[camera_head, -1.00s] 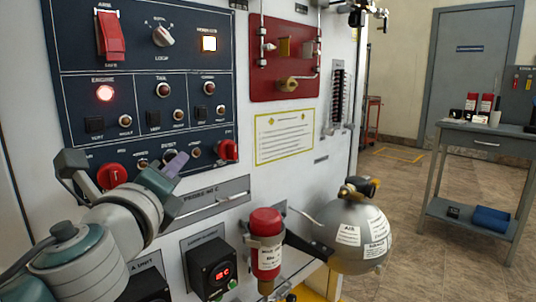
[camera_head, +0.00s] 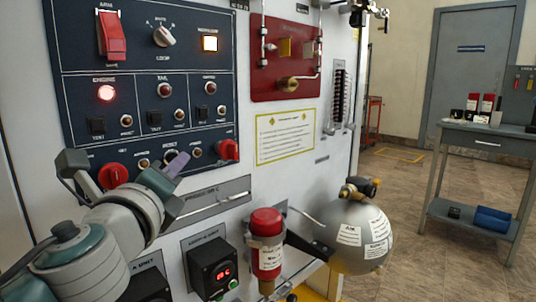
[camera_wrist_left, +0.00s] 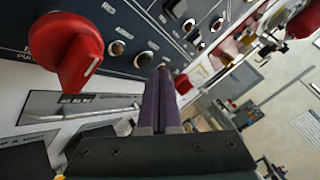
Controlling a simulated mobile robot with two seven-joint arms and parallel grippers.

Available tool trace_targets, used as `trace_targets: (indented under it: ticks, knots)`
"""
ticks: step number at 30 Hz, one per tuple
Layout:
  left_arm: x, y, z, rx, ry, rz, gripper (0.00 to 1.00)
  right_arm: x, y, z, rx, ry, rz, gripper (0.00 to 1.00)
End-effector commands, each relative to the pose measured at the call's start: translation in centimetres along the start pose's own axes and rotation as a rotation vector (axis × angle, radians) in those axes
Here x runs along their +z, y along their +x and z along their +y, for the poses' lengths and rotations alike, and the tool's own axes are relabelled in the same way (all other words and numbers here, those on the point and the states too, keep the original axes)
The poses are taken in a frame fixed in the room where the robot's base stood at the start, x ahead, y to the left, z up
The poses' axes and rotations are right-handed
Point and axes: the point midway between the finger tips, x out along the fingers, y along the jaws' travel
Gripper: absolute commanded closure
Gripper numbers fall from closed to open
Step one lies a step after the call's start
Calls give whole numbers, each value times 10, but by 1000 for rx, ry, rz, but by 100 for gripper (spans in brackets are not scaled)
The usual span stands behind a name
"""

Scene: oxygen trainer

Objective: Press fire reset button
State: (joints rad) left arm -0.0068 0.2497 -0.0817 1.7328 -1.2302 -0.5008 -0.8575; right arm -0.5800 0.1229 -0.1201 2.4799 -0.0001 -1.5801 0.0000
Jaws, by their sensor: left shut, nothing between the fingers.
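The dark blue control panel (camera_head: 200,80) fills the left of the head view. On its bottom row, a small round button labelled RESET (camera_head: 170,154) sits between two red knobs and is partly covered by my left gripper (camera_head: 180,160). My left gripper is shut and empty, its purple fingertips at or just in front of this button. Contact cannot be told. In the left wrist view the closed fingers (camera_wrist_left: 157,75) point at the bottom row, close to a small round button (camera_wrist_left: 144,58). My right gripper is not in view.
A red knob (camera_head: 113,175) is left of the fingers, another (camera_head: 228,150) right. A metal handle (camera_head: 213,201) lies below the panel. A red cylinder (camera_head: 267,245) and grey sphere (camera_head: 352,235) stick out lower right. A grey table (camera_head: 480,140) stands farther right.

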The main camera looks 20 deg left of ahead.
Motion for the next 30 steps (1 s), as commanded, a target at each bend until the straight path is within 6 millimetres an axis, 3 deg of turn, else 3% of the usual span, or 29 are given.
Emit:
trace_targets:
  ticks: [30]
  knots:
    - [4, 6, 4, 0, 0, 0, 100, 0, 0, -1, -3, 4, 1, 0]
